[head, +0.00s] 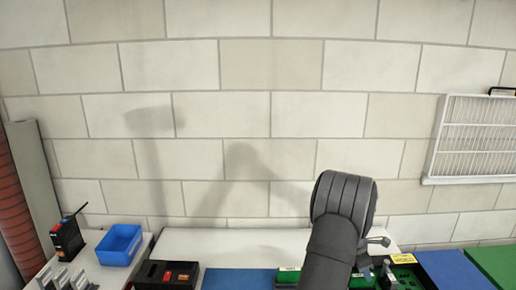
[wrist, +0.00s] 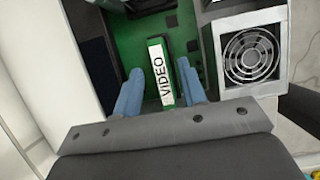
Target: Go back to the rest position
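In the wrist view, my gripper (wrist: 159,68) has its two blue fingers apart. In the head view my grey arm bends over the table's right part and hides most of the gripper and the card. Parts of a green board (head: 403,259) show beside the arm.
A fan unit (wrist: 249,54) sits close to the right of my gripper. A blue bin (head: 120,245), a black box with red parts (head: 166,274) and a black device with an antenna (head: 67,238) stand at left. A grille (head: 473,136) hangs on the brick wall. Space above the table is clear.

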